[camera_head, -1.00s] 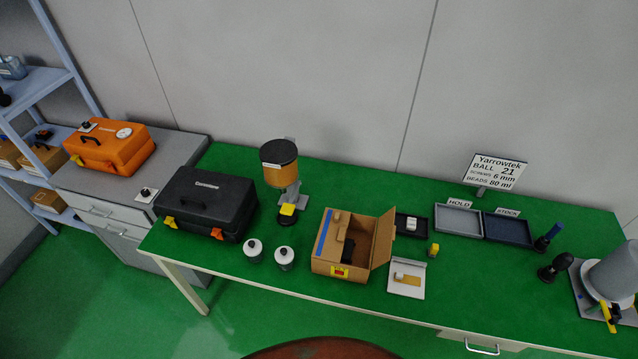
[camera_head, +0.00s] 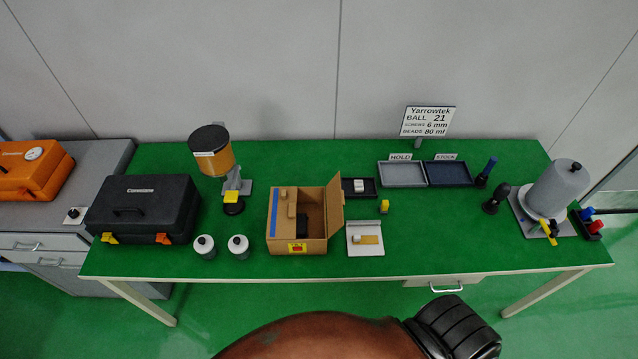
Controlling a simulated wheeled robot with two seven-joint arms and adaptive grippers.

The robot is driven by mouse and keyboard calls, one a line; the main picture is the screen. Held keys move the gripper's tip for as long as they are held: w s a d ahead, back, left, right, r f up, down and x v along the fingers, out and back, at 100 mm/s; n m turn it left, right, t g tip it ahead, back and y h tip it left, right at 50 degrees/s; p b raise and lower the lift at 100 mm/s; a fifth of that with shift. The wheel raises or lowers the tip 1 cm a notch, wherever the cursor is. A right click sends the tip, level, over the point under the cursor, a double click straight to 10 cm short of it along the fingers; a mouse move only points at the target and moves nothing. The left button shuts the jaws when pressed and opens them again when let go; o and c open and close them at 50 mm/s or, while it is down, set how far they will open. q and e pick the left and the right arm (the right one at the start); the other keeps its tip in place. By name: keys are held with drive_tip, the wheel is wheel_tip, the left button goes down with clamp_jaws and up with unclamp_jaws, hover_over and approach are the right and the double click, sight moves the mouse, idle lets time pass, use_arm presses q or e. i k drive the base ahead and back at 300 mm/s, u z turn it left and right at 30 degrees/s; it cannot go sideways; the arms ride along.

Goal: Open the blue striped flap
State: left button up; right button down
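The cardboard box (camera_head: 300,247) stands open-topped near the front of the green table. The flap with the blue stripe (camera_head: 273,214) is on its left side; it seems to lie flat over the left part of the top, the stripe along its outer edge. The right flap (camera_head: 335,212) stands up, leaning outward. A dark item shows in the open part. A red and yellow label is on the box front. Neither of my grippers is in view.
A black case (camera_head: 145,205) and two white bottles (camera_head: 238,247) stand left of the box. A dispenser with an amber hopper (camera_head: 215,155) is behind left. A white card (camera_head: 365,240) and a yellow piece (camera_head: 384,206) lie close on the right.

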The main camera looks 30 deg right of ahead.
sight(282, 205)
drive_tip(key=u, duration=1.75)
drive_tip(key=k, duration=2.6)
drive_tip(key=z, duration=1.7)
drive_tip(key=i, duration=0.7)
drive_tip(key=u, duration=0.15)
